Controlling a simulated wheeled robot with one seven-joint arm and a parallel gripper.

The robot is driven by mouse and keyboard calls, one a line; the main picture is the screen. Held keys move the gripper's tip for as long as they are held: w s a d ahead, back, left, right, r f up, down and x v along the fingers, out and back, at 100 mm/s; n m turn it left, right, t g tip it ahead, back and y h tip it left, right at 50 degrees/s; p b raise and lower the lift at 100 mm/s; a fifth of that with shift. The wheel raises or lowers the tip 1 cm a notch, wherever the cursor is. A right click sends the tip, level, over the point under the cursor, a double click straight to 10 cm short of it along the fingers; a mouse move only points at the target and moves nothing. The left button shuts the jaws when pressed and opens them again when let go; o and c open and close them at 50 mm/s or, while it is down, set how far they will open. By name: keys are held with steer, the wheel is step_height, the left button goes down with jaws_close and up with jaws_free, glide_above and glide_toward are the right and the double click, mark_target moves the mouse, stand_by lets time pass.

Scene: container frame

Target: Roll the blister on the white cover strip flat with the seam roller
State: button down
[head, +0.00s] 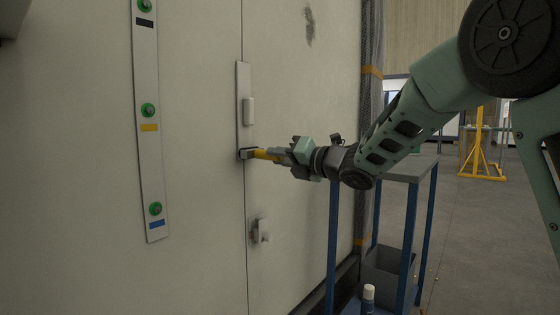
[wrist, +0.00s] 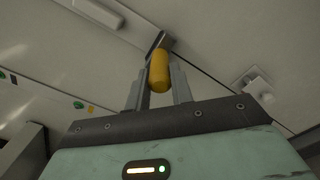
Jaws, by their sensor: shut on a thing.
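The white cover strip (head: 242,82) runs upright along a seam in the pale wall. A raised, rounded white block (head: 249,111) stands out on its lower half and looks like the blister; a similar raised piece (wrist: 97,12) shows in the wrist view. My gripper (head: 277,154) is shut on the yellow handle of the seam roller (head: 262,154). In the wrist view the yellow handle (wrist: 160,72) sits between the two fingers. The roller's dark head is at the strip's lower end, just below the block. Whether it touches the strip I cannot tell.
A grey strip with green knobs (head: 148,110) and coloured labels is on the wall at left. A small white fitting (head: 260,231) juts from the wall below the roller. A blue-legged stand (head: 407,235) is under my arm, with a white-capped bottle (head: 368,293) low in front.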

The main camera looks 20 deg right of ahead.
steer(key=shift+d+r+p, duration=0.1)
steer(key=shift+r+p, duration=0.2)
steer(key=shift+r, duration=0.75)
steer(key=shift+r, duration=0.1)
steer(key=shift+r+p, duration=0.7)
steer(key=shift+r, duration=0.7)
steer(key=b+v, duration=0.4)
steer(key=v, duration=1.1)
steer(key=shift+w+f, duration=0.1)
